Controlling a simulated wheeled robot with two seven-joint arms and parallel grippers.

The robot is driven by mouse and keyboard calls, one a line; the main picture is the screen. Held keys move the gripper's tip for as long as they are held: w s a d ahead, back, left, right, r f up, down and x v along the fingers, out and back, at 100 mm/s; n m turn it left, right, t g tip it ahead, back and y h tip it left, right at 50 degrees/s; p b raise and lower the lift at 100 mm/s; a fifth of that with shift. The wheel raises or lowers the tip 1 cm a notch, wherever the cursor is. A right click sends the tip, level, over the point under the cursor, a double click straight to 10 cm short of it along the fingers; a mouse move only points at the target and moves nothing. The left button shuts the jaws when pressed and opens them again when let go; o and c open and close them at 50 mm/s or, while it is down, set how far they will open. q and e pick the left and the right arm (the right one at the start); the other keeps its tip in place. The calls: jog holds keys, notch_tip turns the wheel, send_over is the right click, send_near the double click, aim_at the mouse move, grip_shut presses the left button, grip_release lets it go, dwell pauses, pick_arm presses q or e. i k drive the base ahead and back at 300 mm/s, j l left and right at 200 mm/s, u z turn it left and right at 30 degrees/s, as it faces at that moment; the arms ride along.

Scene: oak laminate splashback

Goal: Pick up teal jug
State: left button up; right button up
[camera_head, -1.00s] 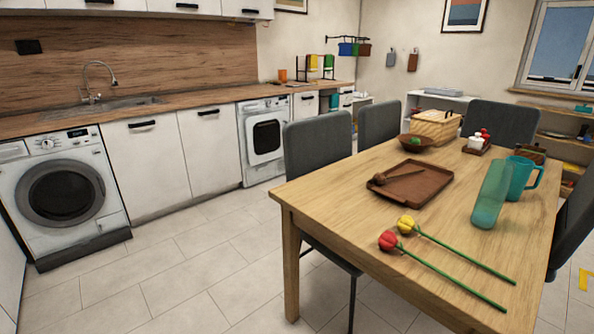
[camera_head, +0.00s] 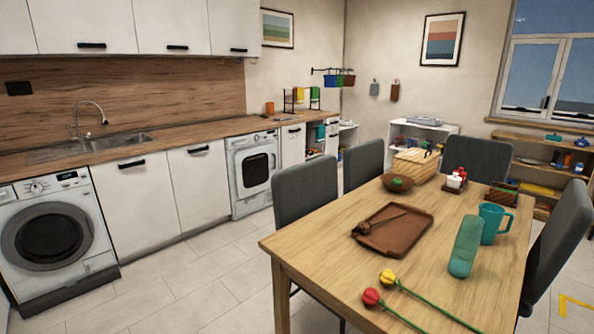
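A teal jug (camera_head: 492,223) with a handle on its right stands upright on the right part of the wooden dining table (camera_head: 330,236). A taller teal bottle-like object (camera_head: 465,246) stands just in front and to the left of it and overlaps part of its left side in the picture. Neither of my grippers shows in the head view.
On the table are a brown tray (camera_head: 396,238) with a wooden spoon, a red flower (camera_head: 371,297), a yellow flower (camera_head: 388,277), a bowl (camera_head: 397,184) and a basket (camera_head: 415,164). Grey chairs (camera_head: 304,178) surround the table. Floor (camera_head: 190,290) is clear at left.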

aim_at(493, 214)
jog(key=z, duration=1.35)
